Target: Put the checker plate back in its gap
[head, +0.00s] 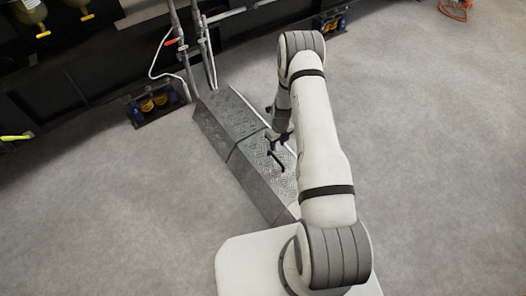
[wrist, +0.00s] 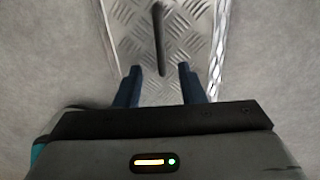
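A grey metal checker plate (wrist: 185,35) with a raised tread pattern and bright edges lies under my gripper in the wrist view. A dark bar-like handle (wrist: 158,40) stands on it, just ahead of the fingertips and in line with the space between them. In the head view, my gripper (head: 279,140) is over the checker-plate run, near the dark handle (head: 275,160). My arm hides part of the run's right side. I cannot make out an empty gap.
The sloped checker-plate covering (head: 222,125) runs from the upright pipes (head: 185,45) down to my base, with a seam across it. A dark skid with yellow-and-blue fittings (head: 153,105) is at the left. An orange item (head: 455,8) lies far right.

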